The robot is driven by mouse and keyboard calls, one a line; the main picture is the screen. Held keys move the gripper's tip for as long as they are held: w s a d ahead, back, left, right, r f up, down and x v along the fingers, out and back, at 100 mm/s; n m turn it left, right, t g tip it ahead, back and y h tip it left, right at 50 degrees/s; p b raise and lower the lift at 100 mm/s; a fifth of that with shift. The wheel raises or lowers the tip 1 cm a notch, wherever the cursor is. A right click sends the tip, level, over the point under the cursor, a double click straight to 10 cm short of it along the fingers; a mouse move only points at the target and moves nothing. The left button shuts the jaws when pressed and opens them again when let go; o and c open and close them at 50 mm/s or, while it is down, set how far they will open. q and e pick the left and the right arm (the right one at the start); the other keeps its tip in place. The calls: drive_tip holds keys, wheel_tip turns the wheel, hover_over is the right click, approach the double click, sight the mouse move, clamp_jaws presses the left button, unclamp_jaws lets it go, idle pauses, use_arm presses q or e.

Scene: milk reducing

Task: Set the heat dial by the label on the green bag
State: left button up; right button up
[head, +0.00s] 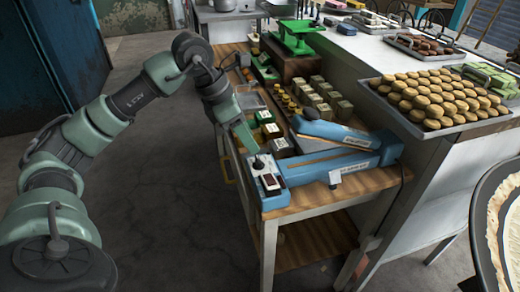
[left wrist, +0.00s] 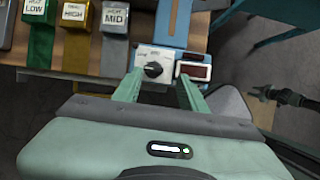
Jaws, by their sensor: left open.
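The heat dial (left wrist: 153,70) is a black knob on a white panel at the end of the blue sealer (head: 330,160). The dial also shows in the head view (head: 258,163). Its exact setting is too small to read with certainty. The green bag (left wrist: 37,35) is at the upper left of the left wrist view, and its label ends in LOW. My left gripper (left wrist: 158,88) is open, with its fingers toward the dial's panel, one on each side of the knob. I cannot tell whether they touch it. My right gripper is not in view.
A red switch or display (left wrist: 194,72) sits right beside the dial. A yellow bag (left wrist: 74,40) labelled HIGH and a grey bag (left wrist: 115,48) labelled MID stand beside the green one. A tray of round cakes (head: 437,112) is on the counter at right.

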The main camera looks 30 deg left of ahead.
sight(257, 159)
use_arm(q)
drive_tip(key=x, duration=0.2)
drive_tip(key=a+p+x, duration=0.1)
drive_tip(key=x, duration=0.4)
drive_tip(key=shift+s+a+f, duration=0.15)
drive_tip(key=shift+f, duration=0.15)
clamp_jaws()
